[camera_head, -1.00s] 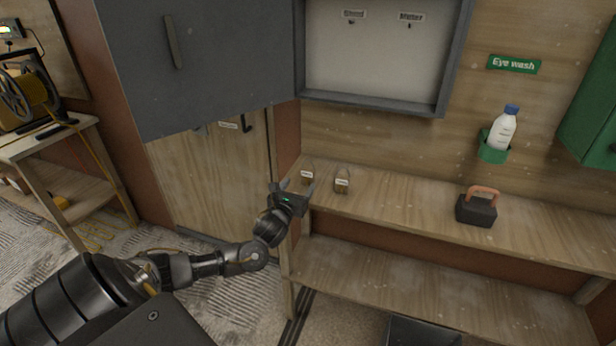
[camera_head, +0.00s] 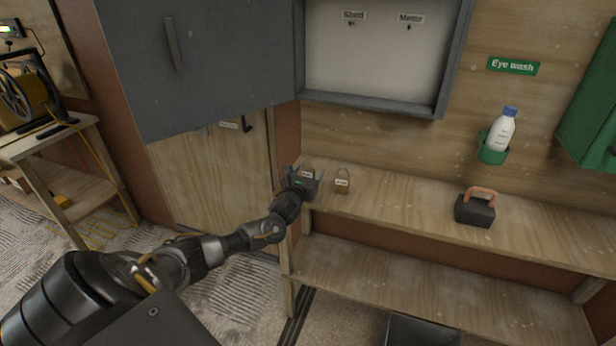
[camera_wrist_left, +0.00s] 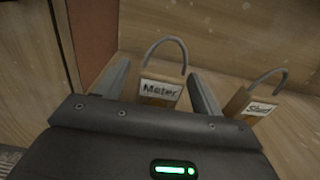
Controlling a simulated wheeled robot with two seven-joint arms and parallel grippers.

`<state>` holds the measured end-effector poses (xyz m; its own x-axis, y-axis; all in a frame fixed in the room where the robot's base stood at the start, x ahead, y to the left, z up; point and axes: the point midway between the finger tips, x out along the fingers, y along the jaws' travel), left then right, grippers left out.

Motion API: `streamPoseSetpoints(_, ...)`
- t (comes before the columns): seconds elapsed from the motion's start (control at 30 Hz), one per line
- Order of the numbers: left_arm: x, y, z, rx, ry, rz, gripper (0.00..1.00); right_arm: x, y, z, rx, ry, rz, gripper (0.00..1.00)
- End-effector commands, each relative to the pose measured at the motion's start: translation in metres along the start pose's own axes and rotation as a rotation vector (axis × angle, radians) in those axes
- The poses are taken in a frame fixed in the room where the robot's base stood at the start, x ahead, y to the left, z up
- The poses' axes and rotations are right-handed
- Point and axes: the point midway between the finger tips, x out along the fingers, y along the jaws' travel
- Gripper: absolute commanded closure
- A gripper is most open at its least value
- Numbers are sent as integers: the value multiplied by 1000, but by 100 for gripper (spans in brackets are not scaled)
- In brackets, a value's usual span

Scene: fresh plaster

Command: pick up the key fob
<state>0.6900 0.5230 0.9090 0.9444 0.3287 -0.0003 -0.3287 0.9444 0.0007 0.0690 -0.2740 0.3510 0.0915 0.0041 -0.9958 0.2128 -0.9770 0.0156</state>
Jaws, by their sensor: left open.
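Two small wooden key fobs with metal loops stand on the upper shelf. The left one, labelled Meter (camera_wrist_left: 160,90), also shows partly behind my gripper in the head view (camera_head: 307,174). The right one (camera_head: 342,182) has a label that seems to read Shed in the left wrist view (camera_wrist_left: 256,105). My left gripper (camera_head: 303,176) is open, with its fingers on either side of the Meter fob; the wrist view shows the fob between the fingers (camera_wrist_left: 160,88). The fob's lower part is hidden by the gripper body. My right gripper is out of view.
The shelf (camera_head: 400,205) holds a dark case with an orange handle (camera_head: 475,208) further right. An open grey key cabinet (camera_head: 375,60) with labelled hooks is above, its door (camera_head: 200,65) hanging left. A bottle (camera_head: 502,130) sits in a green wall holder.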

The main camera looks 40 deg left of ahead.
Motion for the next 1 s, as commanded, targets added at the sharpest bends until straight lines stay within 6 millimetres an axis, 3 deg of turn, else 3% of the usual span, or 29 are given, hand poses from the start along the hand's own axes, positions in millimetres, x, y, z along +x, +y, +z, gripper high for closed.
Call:
streamPoseSetpoints(0.1,0,0,0,0,0,0,34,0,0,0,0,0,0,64)
streamPoseSetpoints(0.47,0,0,0,0,0,0,81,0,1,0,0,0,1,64)
streamPoseSetpoints(0.77,0,0,2,0,-2,0,81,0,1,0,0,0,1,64)
streamPoseSetpoints(1.0,0,1,29,-1,-6,0,81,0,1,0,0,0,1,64)
